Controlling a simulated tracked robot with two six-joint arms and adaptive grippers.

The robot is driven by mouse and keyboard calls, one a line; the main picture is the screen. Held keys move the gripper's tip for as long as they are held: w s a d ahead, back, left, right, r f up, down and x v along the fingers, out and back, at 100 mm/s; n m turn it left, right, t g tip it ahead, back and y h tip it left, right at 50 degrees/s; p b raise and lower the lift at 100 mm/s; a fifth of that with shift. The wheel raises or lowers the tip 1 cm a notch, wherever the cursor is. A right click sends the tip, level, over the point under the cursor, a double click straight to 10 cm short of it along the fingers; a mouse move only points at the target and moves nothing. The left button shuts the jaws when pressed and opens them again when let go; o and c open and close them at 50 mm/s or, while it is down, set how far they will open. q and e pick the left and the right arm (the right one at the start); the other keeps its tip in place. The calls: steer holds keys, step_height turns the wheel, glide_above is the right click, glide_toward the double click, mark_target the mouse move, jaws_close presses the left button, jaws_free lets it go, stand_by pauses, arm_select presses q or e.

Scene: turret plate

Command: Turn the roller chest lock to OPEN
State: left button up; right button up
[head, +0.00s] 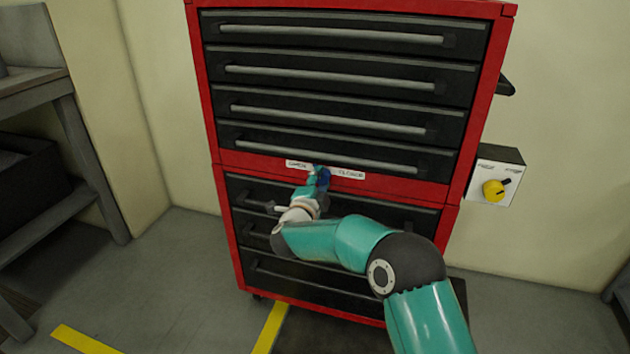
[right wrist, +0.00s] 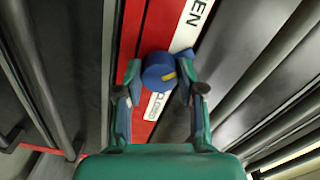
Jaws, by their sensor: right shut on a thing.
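The red roller chest (head: 205,120) stands against the wall with black drawers. Its lock is a blue knob (head: 323,178) on the red strip between the upper and lower drawers. The OPEN label (head: 298,164) is to its left and the CLOSED label (head: 347,174) to its right. My right gripper (head: 318,180) is at the knob and partly covers it. In the right wrist view, its fingers (right wrist: 158,78) are shut on the blue knob (right wrist: 155,66), one on each side. A yellow mark shows on the knob; I cannot tell which label it points to. My left gripper is not in view.
Long drawer handles (head: 330,111) stick out above and below the lock. A grey wall box (head: 510,158) with a yellow rotary switch (head: 493,191) is right of the chest. A grey shelf (head: 75,130) stands at the left. Yellow lines (head: 82,340) mark the floor.

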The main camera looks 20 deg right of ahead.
steer(key=o, duration=1)
steer(key=shift+d+r, duration=0.1)
steer(key=shift+r, duration=0.2)
steer(key=shift+c, duration=0.2)
steer(key=shift+o, duration=0.9)
steer(key=shift+f, duration=0.15)
steer(key=shift+s+a, duration=0.25)
steer(key=v, duration=1.1)
steer(key=shift+s, duration=0.2)
steer(key=shift+a, duration=0.1)
